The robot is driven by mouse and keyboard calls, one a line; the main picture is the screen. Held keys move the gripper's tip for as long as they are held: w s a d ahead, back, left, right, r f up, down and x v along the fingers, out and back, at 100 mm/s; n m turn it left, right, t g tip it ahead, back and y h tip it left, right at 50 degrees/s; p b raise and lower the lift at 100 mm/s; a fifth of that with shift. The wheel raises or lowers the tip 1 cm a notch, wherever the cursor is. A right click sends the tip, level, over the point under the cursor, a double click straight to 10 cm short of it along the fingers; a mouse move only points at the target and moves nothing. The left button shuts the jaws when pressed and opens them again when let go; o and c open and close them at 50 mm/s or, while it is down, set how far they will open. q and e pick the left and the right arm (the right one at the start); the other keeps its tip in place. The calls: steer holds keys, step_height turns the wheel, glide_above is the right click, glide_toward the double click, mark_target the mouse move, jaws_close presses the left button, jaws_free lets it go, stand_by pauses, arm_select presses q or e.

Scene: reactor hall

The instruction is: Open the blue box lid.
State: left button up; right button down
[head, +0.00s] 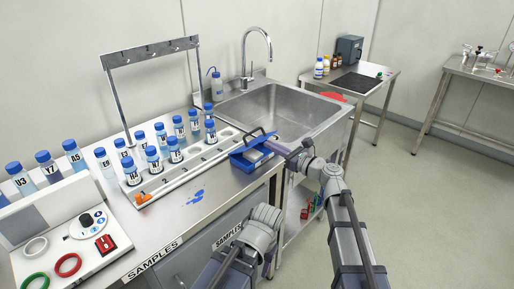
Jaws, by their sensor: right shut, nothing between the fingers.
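The blue box (239,161) sits at the front right edge of the steel counter, beside the sink. A thin dark handle arches over its back, and a pale grey patch shows in its middle. The picture is too small to tell how its lid stands. My right gripper (277,149) is at the box's right side, shut and empty. It overlaps the box's right end, and I cannot tell whether they touch. My left arm (257,230) is folded low in front of the counter; its gripper is not visible.
A sample rack (196,168) with several blue-capped bottles stands left of the box. The sink (285,108) with its tall tap lies behind it. A blue spill (195,196) marks the counter. A control panel (88,224) stands at the left. The floor at right is clear.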

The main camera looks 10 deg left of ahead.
mark_target(261, 140)
steer(key=shift+w+a+r, duration=0.1)
stand_by(0.3)
steer(key=shift+w+a+r+p, duration=0.65)
steer(key=shift+a+r+p, duration=0.2)
steer(key=shift+p, duration=0.05)
steer(key=shift+w+a+r+p, duration=0.6)
steer(key=shift+a+r+p, duration=0.2)
steer(key=shift+a+p, duration=0.1)
steer(key=shift+a, duration=0.1)
steer(key=shift+x, duration=1.9)
steer(key=shift+w, duration=0.15)
steer(key=r+p+v, duration=0.2)
steer(key=v, duration=1)
